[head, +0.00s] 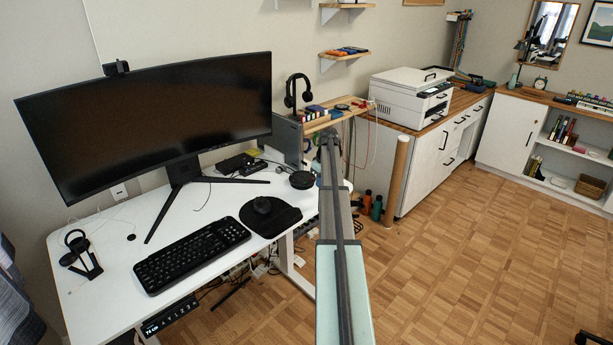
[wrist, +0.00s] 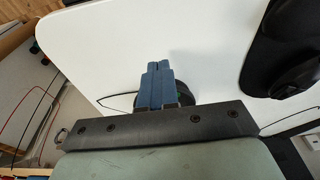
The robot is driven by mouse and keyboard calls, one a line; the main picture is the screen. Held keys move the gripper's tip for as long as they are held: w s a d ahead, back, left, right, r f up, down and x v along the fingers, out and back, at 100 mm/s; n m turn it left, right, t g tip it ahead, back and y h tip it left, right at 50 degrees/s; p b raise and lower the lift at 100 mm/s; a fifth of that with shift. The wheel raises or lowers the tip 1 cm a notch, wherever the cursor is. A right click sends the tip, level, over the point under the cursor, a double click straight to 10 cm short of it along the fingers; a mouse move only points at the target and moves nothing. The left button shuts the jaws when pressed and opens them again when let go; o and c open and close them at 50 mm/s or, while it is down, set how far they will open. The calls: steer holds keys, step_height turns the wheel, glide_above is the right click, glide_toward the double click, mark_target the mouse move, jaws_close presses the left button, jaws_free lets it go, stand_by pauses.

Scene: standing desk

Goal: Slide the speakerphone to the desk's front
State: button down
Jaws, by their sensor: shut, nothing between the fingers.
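The speakerphone (head: 302,180) is a black round puck on the white desk (head: 130,275), near its right end and just left of my arm in the head view. In the wrist view it shows as a dark disc (wrist: 187,88), partly hidden behind my blue fingers. My gripper (wrist: 157,66) is shut and empty, with its fingers over or beside the speakerphone. I cannot tell whether they touch it. In the head view my fingers cannot be made out.
A mouse (head: 262,205) on a black mouse pad (head: 284,221) lies in front of the speakerphone. The keyboard (head: 192,254) is farther left. The monitor (head: 150,115) and its stand are behind. A thin cable (wrist: 115,99) shows beside the speakerphone. A raised wooden shelf (head: 325,120) stands at the back right.

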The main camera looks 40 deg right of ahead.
mark_target(299, 178)
steer(key=w, duration=1.1)
steer(key=shift+w, duration=0.35)
steer(key=shift+w+a+f, duration=0.1)
steer(key=shift+w+f, duration=0.05)
steer(key=shift+w, duration=0.05)
steer(key=shift+s+a+f, duration=0.1)
steer(key=shift+s+f, duration=0.05)
steer(key=shift+f, duration=0.5)
steer(key=shift+f, duration=0.1)
